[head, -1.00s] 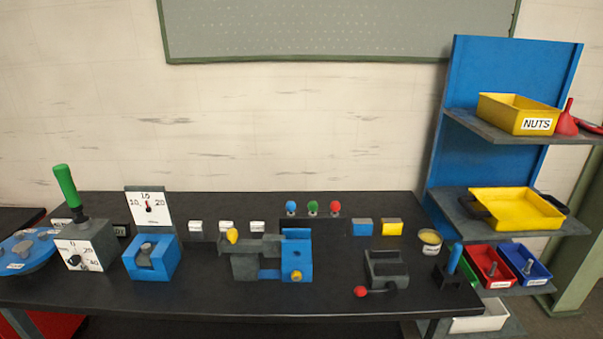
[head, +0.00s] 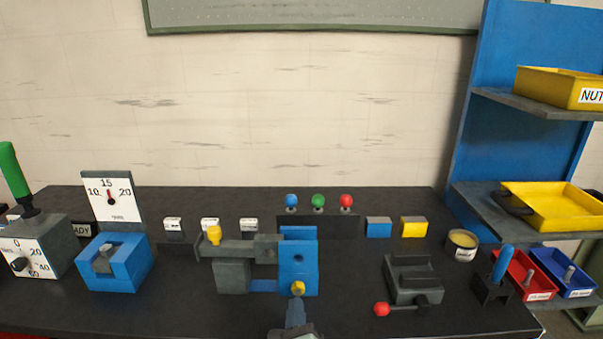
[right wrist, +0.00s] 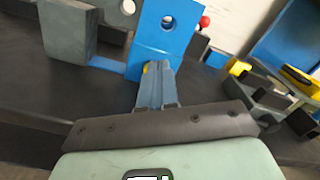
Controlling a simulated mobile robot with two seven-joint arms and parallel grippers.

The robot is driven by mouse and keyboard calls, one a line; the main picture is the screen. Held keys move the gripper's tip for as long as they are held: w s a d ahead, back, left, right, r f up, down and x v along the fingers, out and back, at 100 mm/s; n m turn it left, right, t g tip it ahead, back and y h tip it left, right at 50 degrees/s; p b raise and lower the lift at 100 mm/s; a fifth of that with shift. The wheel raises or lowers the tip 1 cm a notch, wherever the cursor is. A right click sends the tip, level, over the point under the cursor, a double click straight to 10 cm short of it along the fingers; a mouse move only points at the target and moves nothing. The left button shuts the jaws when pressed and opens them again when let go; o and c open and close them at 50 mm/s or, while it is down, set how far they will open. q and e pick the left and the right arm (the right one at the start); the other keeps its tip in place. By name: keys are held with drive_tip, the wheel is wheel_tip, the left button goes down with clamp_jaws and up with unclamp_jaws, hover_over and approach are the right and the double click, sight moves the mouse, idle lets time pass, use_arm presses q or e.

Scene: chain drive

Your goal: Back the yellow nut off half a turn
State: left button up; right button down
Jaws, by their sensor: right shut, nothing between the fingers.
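The yellow nut (head: 298,288) sits low on the front face of the blue upright block (head: 304,252) of the fixture at the middle of the bench. In the right wrist view the nut (right wrist: 146,68) shows as a small yellow edge, mostly hidden behind my fingers. My right gripper (head: 295,305) is in front of the nut in the head view, with its fingers together. In the right wrist view the gripper (right wrist: 156,72) points at the blue block and is shut with nothing held. I cannot tell whether the fingertips touch the nut. My left gripper is not in view.
A grey vise (head: 413,282) with a red-tipped handle stands right of the fixture. A blue block (head: 122,268) stands left. Bins and shelves stand at right. Bare bench lies between fixture and blue block.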

sight(298, 288)
drive_tip(key=shift+w+f+b, duration=0.25)
drive_tip(key=shift+f, duration=0.3)
drive_tip(key=shift+w+f+b, duration=0.25)
drive_tip(key=shift+f, duration=0.3)
drive_tip(key=shift+w+f, duration=0.1)
drive_tip(key=shift+w, duration=0.2)
drive_tip(key=w+p, duration=0.2)
drive_tip(key=w, duration=0.1)
drive_tip(key=shift+w+r, duration=0.2)
drive_tip(key=shift+w+f+b, duration=0.25)
drive_tip(key=shift+w+b, duration=0.35)
drive_tip(key=shift+w, duration=0.65)
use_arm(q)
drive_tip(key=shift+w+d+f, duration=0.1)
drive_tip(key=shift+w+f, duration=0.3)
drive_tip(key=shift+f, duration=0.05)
use_arm(e)
drive_tip(key=shift+d+r, duration=0.15)
drive_tip(key=shift+r, duration=0.2)
